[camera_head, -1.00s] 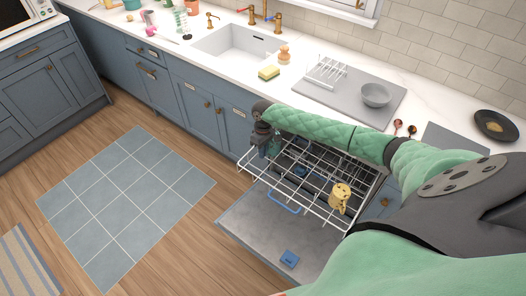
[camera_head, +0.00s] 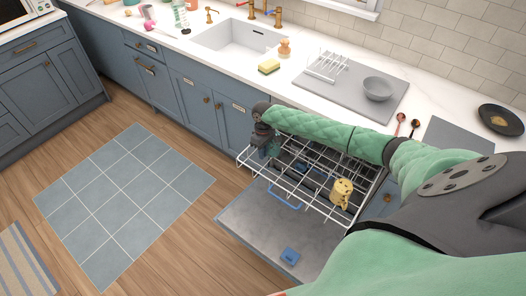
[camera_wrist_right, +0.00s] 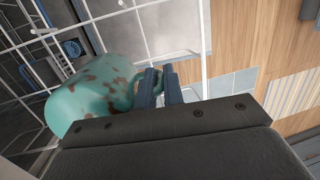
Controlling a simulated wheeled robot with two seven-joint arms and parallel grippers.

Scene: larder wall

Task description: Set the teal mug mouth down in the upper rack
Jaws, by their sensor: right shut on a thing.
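The teal mug (camera_wrist_right: 95,92) has brown patches and fills the left middle of the right wrist view. In the head view the mug (camera_head: 273,148) is small and partly hidden by my right arm, at the left part of the upper rack (camera_head: 308,196). My right gripper (camera_wrist_right: 162,76) is shut on the mug's handle; in the head view the gripper (camera_head: 262,138) points down at the rack's left end. White rack wires show beside the mug. I cannot tell whether the mug touches the rack or which way its mouth faces. My left gripper is out of view.
A yellow mug (camera_head: 341,192) stands at the rack's right front. The open dishwasher door (camera_head: 255,226) lies below, with a blue item (camera_head: 290,256) on it. The counter behind holds a sink, a yellow sponge (camera_head: 269,67) and a grey bowl (camera_head: 378,88) on a drying board.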

